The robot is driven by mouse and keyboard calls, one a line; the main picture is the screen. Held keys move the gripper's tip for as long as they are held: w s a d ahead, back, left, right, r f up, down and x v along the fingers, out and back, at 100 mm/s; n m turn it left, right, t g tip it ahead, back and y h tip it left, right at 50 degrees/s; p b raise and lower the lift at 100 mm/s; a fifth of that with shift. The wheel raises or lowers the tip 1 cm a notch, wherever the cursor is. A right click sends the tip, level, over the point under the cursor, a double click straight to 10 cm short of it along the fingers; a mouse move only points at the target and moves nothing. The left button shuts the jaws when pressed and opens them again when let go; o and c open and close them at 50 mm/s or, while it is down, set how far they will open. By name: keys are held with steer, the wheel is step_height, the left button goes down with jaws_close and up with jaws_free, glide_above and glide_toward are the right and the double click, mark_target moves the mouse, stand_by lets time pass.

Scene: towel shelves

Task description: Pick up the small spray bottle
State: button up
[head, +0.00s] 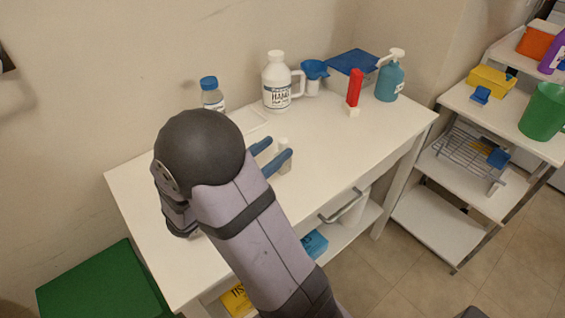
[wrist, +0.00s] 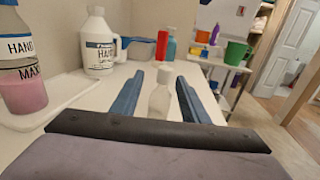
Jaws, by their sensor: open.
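A small pale, translucent bottle (wrist: 160,98) with a narrow neck stands upright on the white table. In the wrist view it stands between the two blue fingers, with a gap on each side. In the head view the small bottle (head: 283,143) is partly hidden by a finger. My gripper (head: 279,148) is open and low over the table, its fingers reaching on either side of the bottle. In the wrist view my gripper (wrist: 161,76) holds nothing.
A large white jug (head: 277,84), a blue-capped bottle (head: 211,95), a blue funnel (head: 314,70), a red bottle (head: 354,88) and a teal pump bottle (head: 390,80) line the back of the table (head: 345,150). A shelf cart (head: 435,205) stands right. The table's right middle is clear.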

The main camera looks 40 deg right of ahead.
steer(key=shift+w+d, duration=0.1)
steer(key=shift+d, duration=0.85)
steer(key=shift+d+r+p, duration=0.2)
steer(key=shift+d, duration=0.8)
steer(key=shift+d+r+p, duration=0.15)
steer(key=shift+d, duration=0.8)
steer(key=shift+w+d, duration=0.15)
steer(key=shift+d, duration=0.5)
jaws_close()
